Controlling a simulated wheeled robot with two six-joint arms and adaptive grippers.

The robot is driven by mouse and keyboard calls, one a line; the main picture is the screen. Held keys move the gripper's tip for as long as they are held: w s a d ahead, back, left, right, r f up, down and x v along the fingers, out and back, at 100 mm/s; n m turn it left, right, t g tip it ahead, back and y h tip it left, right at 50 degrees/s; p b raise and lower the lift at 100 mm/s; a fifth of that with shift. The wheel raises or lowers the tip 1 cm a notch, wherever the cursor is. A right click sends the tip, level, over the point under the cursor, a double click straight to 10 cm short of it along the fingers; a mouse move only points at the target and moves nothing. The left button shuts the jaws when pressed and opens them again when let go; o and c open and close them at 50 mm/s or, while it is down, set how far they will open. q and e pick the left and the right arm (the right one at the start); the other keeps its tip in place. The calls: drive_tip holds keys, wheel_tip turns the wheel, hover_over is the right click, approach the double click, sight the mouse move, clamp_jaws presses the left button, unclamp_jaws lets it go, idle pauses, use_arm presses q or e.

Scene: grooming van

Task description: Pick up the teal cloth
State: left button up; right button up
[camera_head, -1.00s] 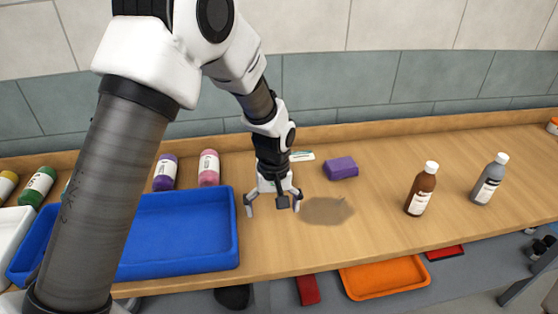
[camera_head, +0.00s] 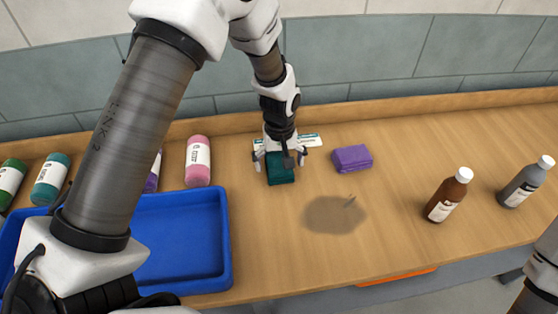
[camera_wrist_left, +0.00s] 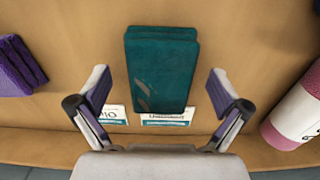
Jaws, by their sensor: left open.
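The teal cloth (camera_head: 281,173) is a folded block lying on the wooden counter, partly hidden by my left gripper in the head view. My left gripper (camera_head: 281,163) is above it, pointing down. In the left wrist view the teal cloth (camera_wrist_left: 161,70) lies between the lines of the two spread fingers of my left gripper (camera_wrist_left: 163,85), with a gap on both sides. The gripper is open and empty. My right gripper is not in view; a piece of my right arm shows at the right edge of the head view.
A purple folded cloth (camera_head: 352,158) lies to the right of the teal one. White labels (camera_wrist_left: 166,118) lie behind it. A pink bottle (camera_head: 198,162) and blue tray (camera_head: 222,240) are to the left. Brown (camera_head: 447,196) and grey (camera_head: 526,183) bottles stand right.

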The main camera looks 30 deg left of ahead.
use_arm(q)
drive_tip(key=shift+w+a+f, duration=0.1)
drive_tip(key=shift+w+f, duration=0.1)
drive_tip(key=shift+f, duration=0.45)
drive_tip(key=shift+s+r, duration=0.1)
drive_tip(key=shift+s, duration=0.05)
drive_tip(key=shift+s+r, duration=0.1)
drive_tip(key=c, duration=1.3)
drive_tip(key=shift+r, duration=0.15)
